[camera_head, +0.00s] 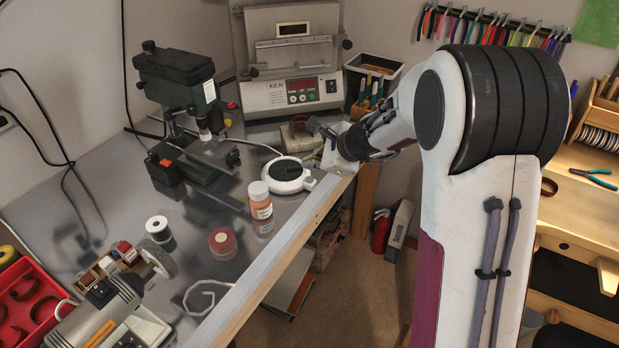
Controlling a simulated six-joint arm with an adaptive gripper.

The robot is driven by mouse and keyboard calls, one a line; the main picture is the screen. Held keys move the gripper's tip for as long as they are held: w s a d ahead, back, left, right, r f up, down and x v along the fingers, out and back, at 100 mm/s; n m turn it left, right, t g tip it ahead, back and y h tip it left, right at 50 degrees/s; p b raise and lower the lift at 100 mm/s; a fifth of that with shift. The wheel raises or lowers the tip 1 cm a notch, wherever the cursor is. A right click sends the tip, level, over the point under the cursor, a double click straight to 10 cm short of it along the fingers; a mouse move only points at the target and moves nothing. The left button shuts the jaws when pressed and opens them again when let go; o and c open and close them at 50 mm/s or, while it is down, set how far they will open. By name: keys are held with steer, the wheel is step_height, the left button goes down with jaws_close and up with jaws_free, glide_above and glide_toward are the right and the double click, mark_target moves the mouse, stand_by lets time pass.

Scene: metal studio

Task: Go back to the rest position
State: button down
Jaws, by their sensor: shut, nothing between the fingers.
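My gripper (322,130) is at the end of my white and black arm, over the far right part of the metal bench (130,190). It appears small, dark and shut, with nothing seen between its fingers. It is close to the bench's right edge, in front of the kiln and above and to the right of a round white device with a black top (286,175). The fingers are partly hard to make out against the clutter behind them.
A drill press (180,85), kiln (291,90) and tool bin (372,80) stand at the back. A bench grinder (110,310) and red tray (28,305) are front left.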

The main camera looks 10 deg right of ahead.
steer(key=shift+r, duration=1.95)
steer(key=s+a+f+n+g, duration=0.1)
steer(key=s+a+n+g, duration=0.1)
steer(key=s+n, duration=0.4)
steer(key=s+a+f+n+g, duration=0.15)
steer(key=s+n, duration=0.25)
steer(key=s, duration=0.4)
steer(key=s+d+r+n+h, duration=0.1)
steer(key=s+r+n, duration=0.2)
steer(key=s, duration=0.5)
steer(key=s+r+n+h, duration=0.1)
steer(key=s+r+n, duration=0.2)
steer(key=s, duration=0.6)
steer(key=s+d+r+n+h, duration=0.1)
steer(key=s+r+n+h, duration=0.1)
steer(key=s+n, duration=0.3)
steer(key=shift+s+d+r+n+t, duration=0.3)
steer(key=shift+s+r+t, duration=0.25)
steer(key=shift+s, duration=1.1)
